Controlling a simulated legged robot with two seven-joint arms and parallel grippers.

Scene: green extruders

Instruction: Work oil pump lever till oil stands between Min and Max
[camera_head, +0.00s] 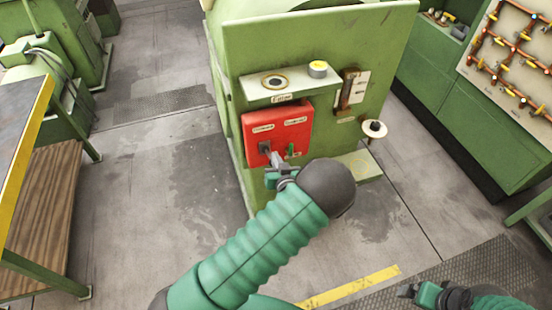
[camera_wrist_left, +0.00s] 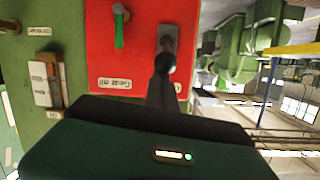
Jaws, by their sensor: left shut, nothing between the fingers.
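The red panel (camera_head: 290,122) on the green machine has a black lever (camera_head: 264,147) at left and a small green lever (camera_head: 291,150) at right. In the upside-down left wrist view, the black lever (camera_wrist_left: 167,45) ends in a round knob towards me, and the green lever (camera_wrist_left: 119,28) is beside it. My left gripper (camera_head: 275,161) is shut and empty, its tips at the black lever's knob; contact cannot be told. The oil gauge (camera_head: 347,90) with its brown tube is right of the panel; the oil level is unclear. My right gripper (camera_head: 408,291) is low at right, away from the machine.
A green shelf (camera_head: 278,83) above the panel carries a round dark fitting and a yellow-topped button. A white cup-like part with a black knob (camera_head: 374,128) sticks out at the machine's right. A workbench (camera_head: 20,130) stands at left. Open floor lies between.

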